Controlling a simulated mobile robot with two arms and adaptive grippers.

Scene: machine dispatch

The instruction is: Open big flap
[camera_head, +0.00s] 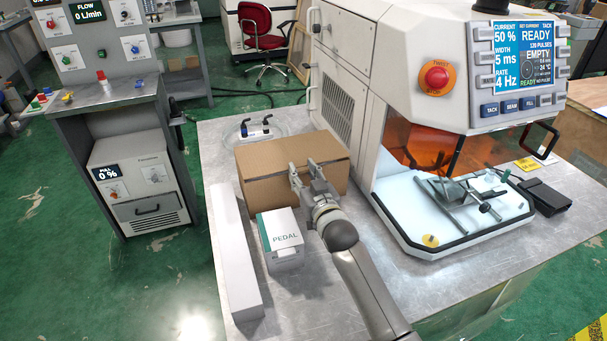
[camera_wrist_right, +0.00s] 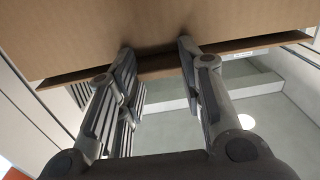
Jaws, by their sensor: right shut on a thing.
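A brown cardboard box (camera_head: 262,185) stands on the metal table, left of the white machine. Its top looks closed, with the flap (camera_head: 275,150) lying across it. My right gripper (camera_head: 302,170) is at the front upper edge of the box, coming from the front. In the right wrist view, cardboard (camera_wrist_right: 230,18) fills the top, and the fingertips of the right gripper (camera_wrist_right: 156,50) meet its lower edge. The gripper is shut on the flap there; the exact contact is partly hidden. My left gripper is not in view.
A white box marked PEDAL (camera_head: 281,236) and a long white box (camera_head: 232,250) lie left of my right arm. The machine (camera_head: 420,60) stands close on the right, with its tray (camera_head: 405,205) in front. A clear round dish (camera_head: 258,130) is behind the box.

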